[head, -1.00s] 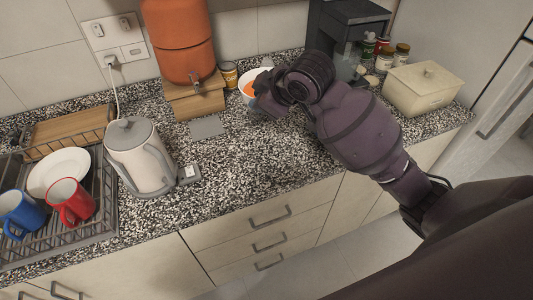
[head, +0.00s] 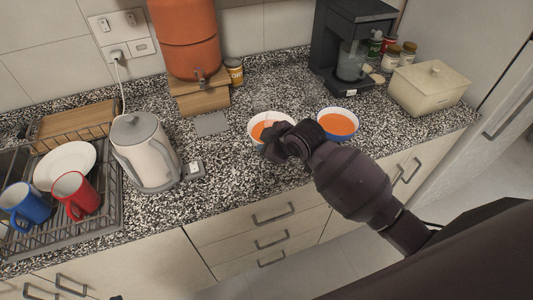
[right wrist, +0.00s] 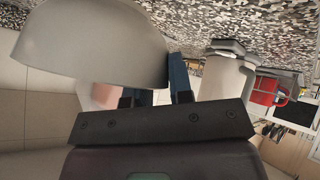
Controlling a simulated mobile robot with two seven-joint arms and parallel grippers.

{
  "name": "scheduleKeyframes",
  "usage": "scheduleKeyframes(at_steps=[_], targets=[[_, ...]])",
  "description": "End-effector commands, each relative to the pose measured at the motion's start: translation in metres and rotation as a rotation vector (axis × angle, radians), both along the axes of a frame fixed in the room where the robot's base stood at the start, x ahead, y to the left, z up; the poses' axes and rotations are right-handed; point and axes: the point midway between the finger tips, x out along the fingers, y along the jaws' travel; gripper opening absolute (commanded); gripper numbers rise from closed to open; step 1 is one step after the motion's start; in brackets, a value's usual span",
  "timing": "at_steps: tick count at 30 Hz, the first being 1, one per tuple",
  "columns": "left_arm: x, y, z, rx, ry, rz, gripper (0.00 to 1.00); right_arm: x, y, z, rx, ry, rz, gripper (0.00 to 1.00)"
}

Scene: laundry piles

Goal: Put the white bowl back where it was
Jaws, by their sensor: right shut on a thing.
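The white bowl (head: 254,136) holds something orange and is over the middle of the counter, in front of the wooden stand. My right gripper (head: 272,150) is shut on its near right rim. In the right wrist view the bowl (right wrist: 95,45) fills the upper left, with the gripper's fingers (right wrist: 155,85) at its edge. I cannot tell whether the bowl touches the counter. A second bowl (head: 338,123), with a blue outside and orange contents, stands to its right. My left gripper is not in view.
A kettle (head: 145,155) and a dish rack (head: 110,205) with mugs and a plate stand left. Behind are an orange dispenser on a wooden stand (head: 200,101) and a yellow can (head: 234,72). A coffee machine (head: 325,50) and a lidded box (head: 428,88) stand right.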

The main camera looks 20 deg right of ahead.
Motion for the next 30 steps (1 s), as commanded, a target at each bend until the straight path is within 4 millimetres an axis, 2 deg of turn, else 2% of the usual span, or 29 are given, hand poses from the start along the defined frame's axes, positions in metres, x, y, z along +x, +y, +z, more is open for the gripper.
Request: scheduleKeyframes(at_steps=[9, 22, 23, 24, 27, 30], targets=[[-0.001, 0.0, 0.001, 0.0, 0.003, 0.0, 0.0, 0.0, 0.0, -0.036, 0.002, 0.0, -0.001, 0.0], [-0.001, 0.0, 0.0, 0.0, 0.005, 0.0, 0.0, 0.0, 0.0, -0.041, 0.001, -0.004, 0.001, 0.0], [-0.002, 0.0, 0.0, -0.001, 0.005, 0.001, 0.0, 0.0, 0.0, -0.043, 0.001, 0.001, 0.0, 0.22], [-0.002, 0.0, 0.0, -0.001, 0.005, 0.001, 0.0, -0.001, 0.0, -0.043, 0.001, 0.001, 0.0, 0.28], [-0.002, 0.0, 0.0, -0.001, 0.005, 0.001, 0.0, 0.0, 0.0, -0.043, 0.001, 0.001, 0.0, 0.43], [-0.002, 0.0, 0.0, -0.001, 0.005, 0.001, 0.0, -0.001, 0.0, -0.043, 0.001, 0.001, 0.0, 0.46]])
